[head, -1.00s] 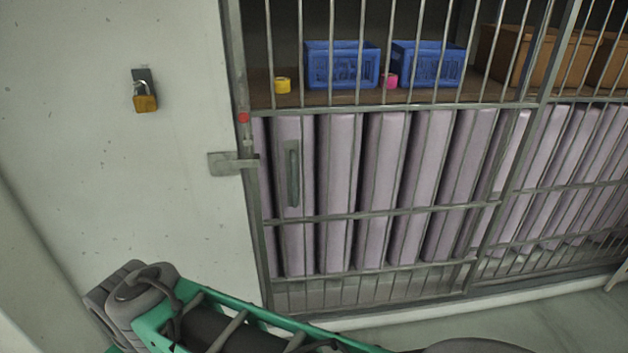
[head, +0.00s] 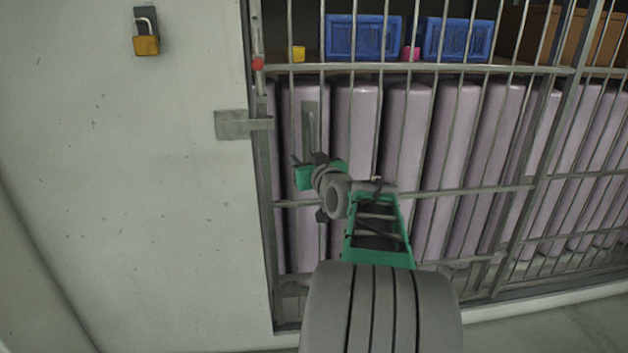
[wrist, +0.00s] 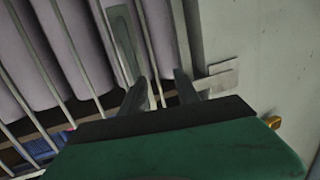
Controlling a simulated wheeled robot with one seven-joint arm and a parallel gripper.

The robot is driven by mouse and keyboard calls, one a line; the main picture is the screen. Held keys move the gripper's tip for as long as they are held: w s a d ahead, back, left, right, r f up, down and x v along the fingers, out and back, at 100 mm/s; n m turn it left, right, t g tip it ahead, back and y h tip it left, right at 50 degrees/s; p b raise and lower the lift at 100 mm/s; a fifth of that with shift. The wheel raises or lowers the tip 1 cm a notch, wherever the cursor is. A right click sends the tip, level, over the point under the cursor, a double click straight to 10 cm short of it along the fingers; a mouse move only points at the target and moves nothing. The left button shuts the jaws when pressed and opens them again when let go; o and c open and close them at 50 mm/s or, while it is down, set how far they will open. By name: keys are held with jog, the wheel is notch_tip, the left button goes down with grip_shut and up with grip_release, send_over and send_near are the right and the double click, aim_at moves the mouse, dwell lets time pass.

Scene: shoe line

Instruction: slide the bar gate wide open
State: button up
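The bar gate (head: 420,198) of grey metal bars stands closed against the wall post at its left edge. Its upright handle plate (head: 309,125) is near that edge, and the handle also shows in the wrist view (wrist: 124,42). A flat metal latch (head: 240,124) reaches from the wall across the gate's edge; it also shows in the wrist view (wrist: 218,80). My gripper (head: 308,160) is just below the handle in the head view. In the wrist view its two dark fingers (wrist: 160,76) are apart with nothing between them, the left one overlapping the handle's end.
A brass padlock (head: 146,42) hangs on the wall at left, away from the gate. A red knob (head: 258,63) sits on the gate's edge above the latch. Behind the bars are blue crates (head: 362,38), brown boxes (head: 580,40) and tall lilac rolls (head: 455,140).

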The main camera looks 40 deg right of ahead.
aim_at(313, 144)
jog(key=shift+m+t+h, duration=0.3)
jog(key=shift+t+h, duration=0.1)
jog(key=shift+h, duration=0.2)
jog(key=w+d, duration=0.1)
jog(key=d, duration=0.1)
jog(key=w+d, duration=0.2)
jog(key=w+d+r, duration=0.1)
jog(key=w+d, duration=0.1)
jog(key=d, duration=0.1)
jog(key=shift+w+r, duration=0.1)
jog(key=shift+w, duration=0.15)
jog(key=shift+c, duration=0.4)
grip_shut()
